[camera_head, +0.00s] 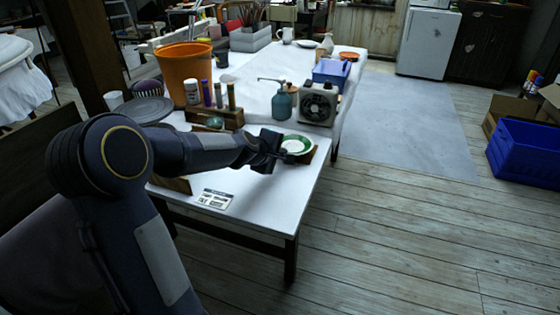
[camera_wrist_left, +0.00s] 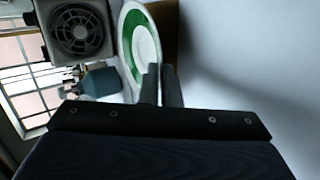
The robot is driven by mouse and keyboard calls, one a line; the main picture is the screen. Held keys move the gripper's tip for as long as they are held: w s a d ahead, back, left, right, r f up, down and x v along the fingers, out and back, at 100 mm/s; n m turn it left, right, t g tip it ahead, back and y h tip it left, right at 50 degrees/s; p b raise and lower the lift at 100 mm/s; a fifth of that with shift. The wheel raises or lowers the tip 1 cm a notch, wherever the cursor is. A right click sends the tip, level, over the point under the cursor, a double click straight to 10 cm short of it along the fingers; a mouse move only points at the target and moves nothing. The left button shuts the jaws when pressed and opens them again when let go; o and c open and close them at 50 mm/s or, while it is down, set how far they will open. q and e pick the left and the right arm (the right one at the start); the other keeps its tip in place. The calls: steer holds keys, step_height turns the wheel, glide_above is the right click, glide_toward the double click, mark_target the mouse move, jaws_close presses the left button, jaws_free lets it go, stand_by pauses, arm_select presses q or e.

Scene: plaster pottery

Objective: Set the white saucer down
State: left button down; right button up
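The white saucer (camera_head: 294,146) has a broad green ring and is near the front right corner of the white table (camera_head: 262,205). In the left wrist view the saucer (camera_wrist_left: 145,44) is seen at a slant, its lower rim at my fingertips. My left gripper (camera_head: 284,156) has its two fingers close together at the saucer's near edge. In the left wrist view the gripper (camera_wrist_left: 161,84) appears shut on the rim. A brown wooden piece (camera_wrist_left: 166,22) is right beside the saucer; whether they touch is unclear. My right gripper is not in view.
A grey fan heater (camera_head: 318,103) and a teal sprayer bottle (camera_head: 281,105) stand behind the saucer. A wooden rack (camera_head: 228,117) with tubes and an orange bucket (camera_head: 186,72) are to the left. A printed card (camera_head: 214,199) lies near the front edge. The table between is clear.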

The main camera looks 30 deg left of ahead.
arm_select(q)
steer(key=shift+f, duration=0.95)
steer(key=shift+r, duration=0.15)
steer(key=c, duration=1.9)
jaws_free()
steer(key=shift+c, duration=0.2)
